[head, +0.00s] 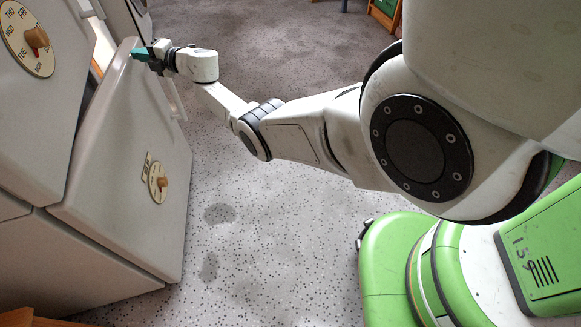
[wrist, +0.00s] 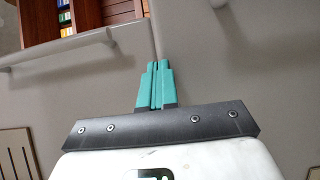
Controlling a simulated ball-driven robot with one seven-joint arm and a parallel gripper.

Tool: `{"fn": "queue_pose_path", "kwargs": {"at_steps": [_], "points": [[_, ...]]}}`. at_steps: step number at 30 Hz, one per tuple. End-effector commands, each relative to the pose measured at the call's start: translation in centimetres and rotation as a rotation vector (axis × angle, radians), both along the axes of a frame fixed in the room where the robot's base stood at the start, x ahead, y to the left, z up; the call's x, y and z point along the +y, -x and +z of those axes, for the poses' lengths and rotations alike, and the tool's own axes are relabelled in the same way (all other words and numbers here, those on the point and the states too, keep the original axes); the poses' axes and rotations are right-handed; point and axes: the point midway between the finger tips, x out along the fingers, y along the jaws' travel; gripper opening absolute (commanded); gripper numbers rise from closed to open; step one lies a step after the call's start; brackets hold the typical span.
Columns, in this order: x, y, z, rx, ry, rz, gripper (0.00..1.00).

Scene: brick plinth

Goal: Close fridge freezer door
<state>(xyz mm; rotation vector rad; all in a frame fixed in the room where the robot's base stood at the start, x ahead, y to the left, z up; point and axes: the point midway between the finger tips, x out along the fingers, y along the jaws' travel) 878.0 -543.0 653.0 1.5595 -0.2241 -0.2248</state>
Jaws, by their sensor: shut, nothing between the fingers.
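The fridge freezer stands at the left of the head view. One pale grey door (head: 125,165), with a small dial (head: 157,182) on it, stands ajar at an angle to the neighbouring panel (head: 30,140). My gripper (head: 137,54) is at this door's upper corner; I cannot tell whether it touches. In the wrist view my gripper (wrist: 155,75) has its teal fingers together and empty, pointing at pale panels with a narrow seam between them. A bar handle (wrist: 60,46) shows at the left there.
A larger dial with day names (head: 28,40) is on the neighbouring panel. Shelves with coloured books (wrist: 65,18) show at the top of the wrist view. The speckled floor (head: 260,230) between the door and my base is clear.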

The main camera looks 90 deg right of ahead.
Motion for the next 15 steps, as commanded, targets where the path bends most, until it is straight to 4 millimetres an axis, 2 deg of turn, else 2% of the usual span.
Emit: {"fn": "queue_pose_path", "kwargs": {"at_steps": [6,15], "points": [[0.2,-2.9,-0.5,-0.001,0.001,0.001,0.0],[0.4,-4.7,-0.1,0.001,0.001,0.0,0.0]]}}
